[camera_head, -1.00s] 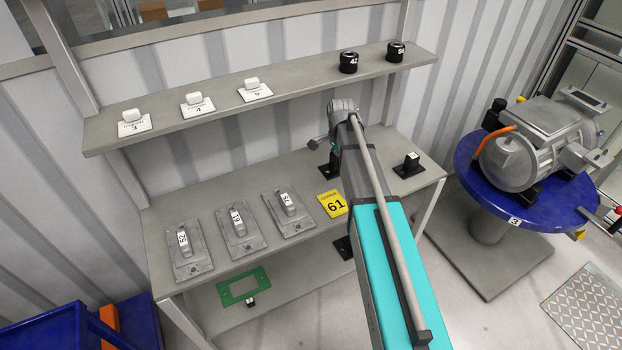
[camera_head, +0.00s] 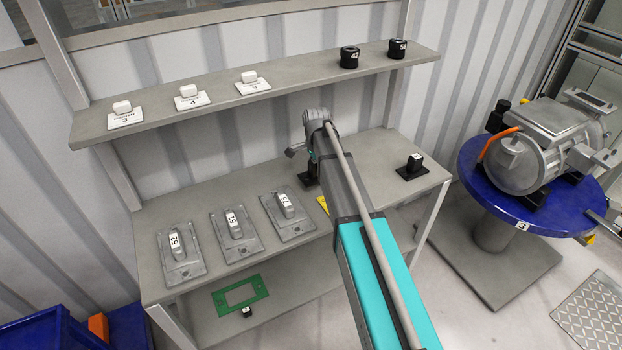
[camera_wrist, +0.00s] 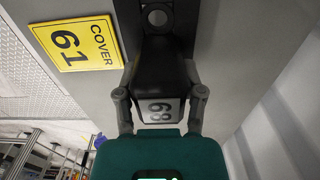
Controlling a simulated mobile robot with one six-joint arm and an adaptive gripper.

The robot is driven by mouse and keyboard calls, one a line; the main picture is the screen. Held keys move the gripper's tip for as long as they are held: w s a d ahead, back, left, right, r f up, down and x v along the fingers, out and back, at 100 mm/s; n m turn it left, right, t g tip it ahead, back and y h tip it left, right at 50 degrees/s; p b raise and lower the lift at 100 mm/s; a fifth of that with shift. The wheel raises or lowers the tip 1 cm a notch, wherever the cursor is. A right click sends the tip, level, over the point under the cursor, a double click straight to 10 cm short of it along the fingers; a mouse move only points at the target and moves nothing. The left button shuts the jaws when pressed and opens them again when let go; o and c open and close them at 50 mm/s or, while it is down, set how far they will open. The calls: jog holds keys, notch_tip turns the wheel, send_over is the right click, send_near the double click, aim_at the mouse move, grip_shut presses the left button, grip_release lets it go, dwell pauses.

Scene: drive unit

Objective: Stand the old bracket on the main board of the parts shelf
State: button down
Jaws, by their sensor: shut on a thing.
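My gripper (camera_wrist: 161,94) is shut on a black bracket (camera_wrist: 160,62), one finger on each side of its upright block. The block has a white number label, and its base plate with a round hole points away from me. In the head view the bracket (camera_head: 310,176) shows just below my gripper (camera_head: 309,160), at the main board (camera_head: 375,160) of the parts shelf. The bracket looks upright and very close to the board; I cannot tell whether its base touches. My arm hides part of the board.
A second black bracket (camera_head: 411,168) stands on the board to the right. A yellow COVER 61 sign (camera_wrist: 77,43) lies beside the held bracket. Several grey covers (camera_head: 235,232) fill the left. The upper shelf (camera_head: 300,78) overhangs behind. Bare board shows between my gripper and the second bracket.

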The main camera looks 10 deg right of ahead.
aim_at(314, 175)
dwell(0.3)
jog(key=shift+w+a+f+b, duration=0.3)
jog(key=shift+a+f+b, duration=0.1)
jog(key=shift+f+b, duration=1.6)
jog(key=shift+f, duration=0.1)
jog(key=shift+c, duration=1)
grip_release()
notch_tip(314, 175, up, 8)
jog(key=p, duration=0.7)
jog(key=shift+f+p, duration=0.1)
jog(key=shift+p, duration=0.2)
